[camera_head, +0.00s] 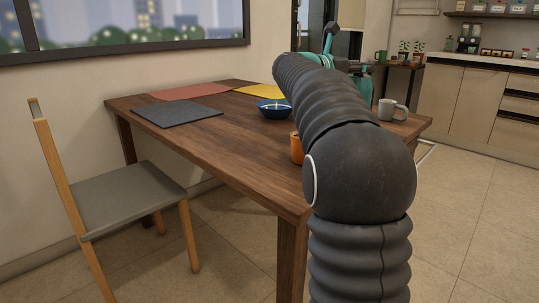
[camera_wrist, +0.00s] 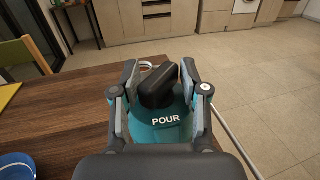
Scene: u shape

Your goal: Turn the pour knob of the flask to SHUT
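The flask (camera_wrist: 158,133) has a teal top with the white word POUR on its near side, seen in the wrist view. Its black knob (camera_wrist: 158,88) is a raised bar running away from me, its far end leaning slightly right. My gripper (camera_wrist: 159,72) is open, with one finger on each side of the knob. A narrow gap seems to show beside the knob; I cannot tell whether either finger touches it. No SHUT marking is visible.
The wooden table (camera_head: 215,150) holds a blue bowl (camera_head: 274,109), an orange cup (camera_head: 296,149), a grey mug (camera_head: 392,110) and a dark placemat (camera_head: 178,111). A chair (camera_head: 125,195) stands at the left. The floor right of the table is clear.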

